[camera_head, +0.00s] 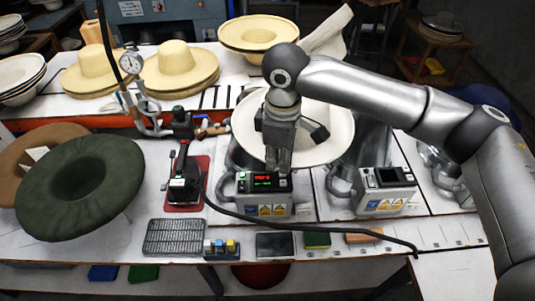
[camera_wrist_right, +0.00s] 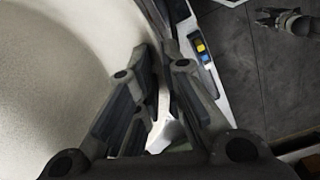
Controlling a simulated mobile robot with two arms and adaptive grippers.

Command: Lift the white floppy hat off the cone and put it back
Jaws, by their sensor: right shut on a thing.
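The white floppy hat (camera_head: 337,128) is at the middle right of the table in the head view, its wide brim tilted toward me. My right gripper (camera_head: 278,166) comes down over the front left of the brim. In the right wrist view the pale hat (camera_wrist_right: 50,60) fills the left side, and my right gripper's fingers (camera_wrist_right: 160,88) are shut on its brim edge. The cone is hidden behind the hat and my arm, so I cannot tell whether the hat rests on it. My left gripper does not show in the head view.
A control box (camera_head: 264,197) with a red display stands just below my right gripper; a second box (camera_head: 385,192) is to its right. A dark green hat (camera_head: 80,190) lies left. Straw hats (camera_head: 180,68) stand behind. A black hose (camera_head: 330,229) crosses the front.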

